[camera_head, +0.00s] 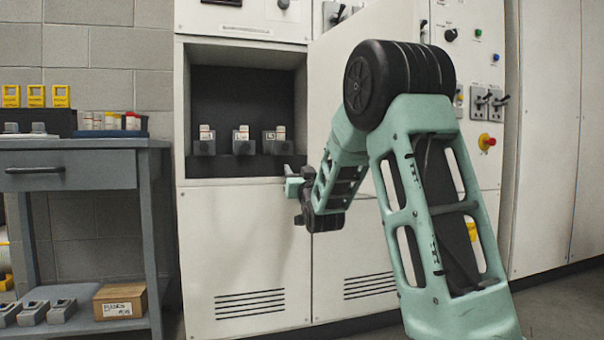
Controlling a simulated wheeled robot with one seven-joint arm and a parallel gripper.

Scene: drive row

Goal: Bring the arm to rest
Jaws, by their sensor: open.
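My arm, pale green with black joints, rises from the lower right, bends at a large black joint near the top middle, and comes down to the left. My gripper (296,190) is at the arm's far end, in front of the cabinet face near the lower right corner of an open recess (240,86). The gripper is small and partly turned away, with its jaws open. I see nothing held in it. I cannot tell whether it touches the cabinet.
The white cabinet (240,240) fills the middle. Its recess holds three grey modules, one of them here (243,142). Levers (488,100) and a red emergency button (487,142) are right of the arm. A grey bench (80,165) stands left, with yellow-tagged items, bins and a cardboard box (120,301).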

